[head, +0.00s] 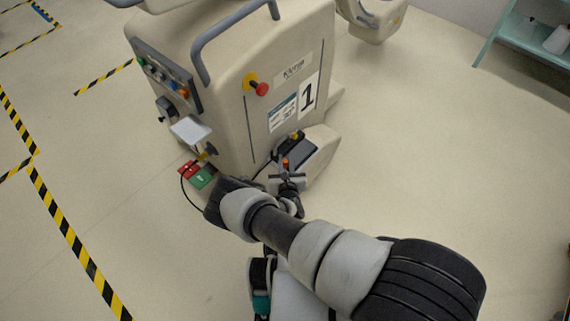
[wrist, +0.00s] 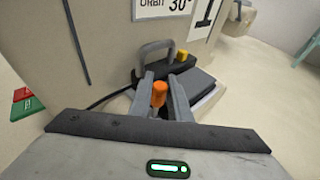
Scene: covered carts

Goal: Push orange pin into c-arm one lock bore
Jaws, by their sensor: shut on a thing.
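The orange pin (wrist: 159,92) stands between the two fingers of my gripper (wrist: 161,84), which is shut on it. In the head view the orange pin (head: 285,163) shows as a small spot at my gripper (head: 287,177). C-arm one (head: 227,95) is the large beige cart marked with a black 1. My gripper is at its low front housing, by a dark block (head: 298,150) with a yellow button (wrist: 182,56) and a grey handle. The lock bore and the pin's lower end are hidden, so I cannot tell whether the pin is in the bore.
Another beige unit (head: 374,20) stands behind. A teal shelf (head: 520,38) is far right. The floor on the right is clear.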

